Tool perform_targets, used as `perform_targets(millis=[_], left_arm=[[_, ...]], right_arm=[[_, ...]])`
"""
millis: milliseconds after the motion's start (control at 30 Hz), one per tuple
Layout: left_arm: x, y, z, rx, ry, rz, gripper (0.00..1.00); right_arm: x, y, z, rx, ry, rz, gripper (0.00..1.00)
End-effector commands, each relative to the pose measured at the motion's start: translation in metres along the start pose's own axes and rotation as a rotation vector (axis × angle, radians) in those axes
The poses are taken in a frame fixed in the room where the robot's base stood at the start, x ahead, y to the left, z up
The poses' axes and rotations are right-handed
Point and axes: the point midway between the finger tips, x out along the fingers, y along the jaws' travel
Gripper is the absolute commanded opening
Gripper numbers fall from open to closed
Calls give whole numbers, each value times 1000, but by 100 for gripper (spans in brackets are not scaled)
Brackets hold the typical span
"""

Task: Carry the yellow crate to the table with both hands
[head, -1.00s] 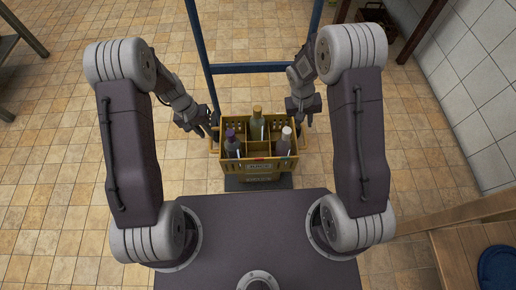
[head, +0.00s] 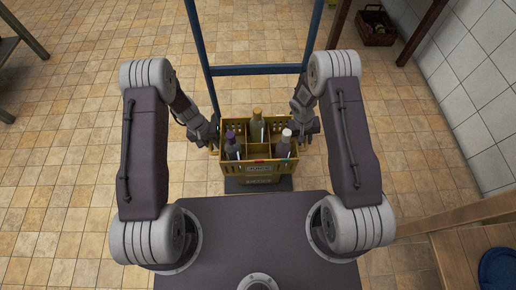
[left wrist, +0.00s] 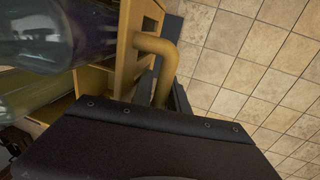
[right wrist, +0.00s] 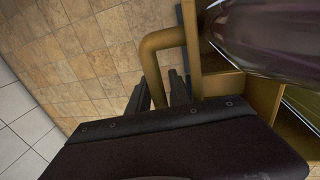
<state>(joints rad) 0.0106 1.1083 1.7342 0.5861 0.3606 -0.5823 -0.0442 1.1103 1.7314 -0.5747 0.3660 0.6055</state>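The yellow crate (head: 258,171) sits upright on a dark low platform in front of me and holds several bottles in its compartments, one with a purple cap (head: 232,147), one green with a tan cap (head: 257,127), one with a white cap (head: 285,146). My left gripper (head: 213,141) is at the crate's left side; in the left wrist view its fingers straddle the bent yellow handle (left wrist: 163,57). My right gripper (head: 302,136) is at the right side; in the right wrist view its fingers stand either side of the other handle (right wrist: 152,62). Both look open, fingertips partly hidden.
A blue frame (head: 258,70) rises behind the crate from the dark platform (head: 240,186). A wooden table (head: 465,225) with a blue round item (head: 497,268) is at the lower right. A brown basket (head: 375,27) stands at the back right.

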Motion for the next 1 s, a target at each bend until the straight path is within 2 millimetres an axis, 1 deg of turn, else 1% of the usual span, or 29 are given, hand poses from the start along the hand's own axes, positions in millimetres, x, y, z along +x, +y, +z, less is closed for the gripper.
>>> perform_targets(millis=[167,200,233,267,1000], left_arm=[[0,0,0,0,0,0,20],[0,0,0,0,0,0,9],[0,0,0,0,0,0,0],[0,0,0,1,0,0,0],[0,0,0,1,0,0,0]], right_arm=[[0,0,0,0,0,0,25],[0,0,0,0,0,0,14],[0,0,0,0,0,0,6],[0,0,0,0,0,0,0],[0,0,0,0,-1,0,0]])
